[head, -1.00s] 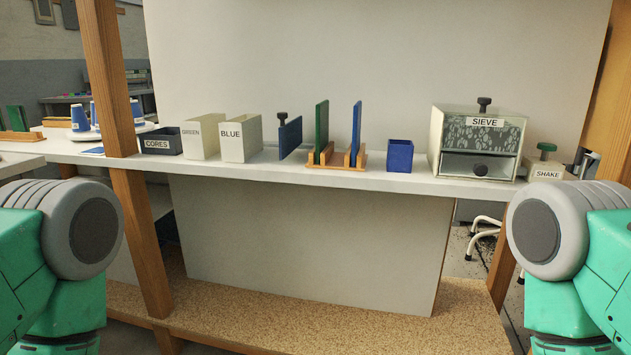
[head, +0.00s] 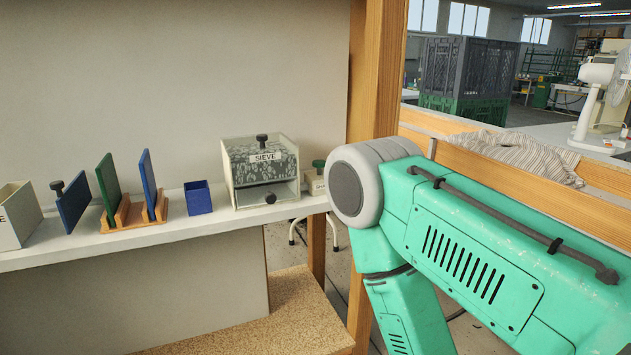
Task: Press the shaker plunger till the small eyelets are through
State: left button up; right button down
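The shaker, a small pale box with a green-topped plunger (head: 318,164), stands at the right end of the shelf, beside the sieve. Small eyelets cannot be told apart in the front. My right arm fills the right side of the view, but its gripper is out of frame. My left gripper is not in view.
On the shelf (head: 150,240) stand a blue cup (head: 198,199), a wooden rack (head: 128,219) with green and blue panels, a blue panel with a knob (head: 72,203) and a pale bin (head: 18,216). A wooden post (head: 374,75) rises right of the sieve.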

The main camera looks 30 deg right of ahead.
aim_at(318, 164)
jog(key=z, duration=0.9)
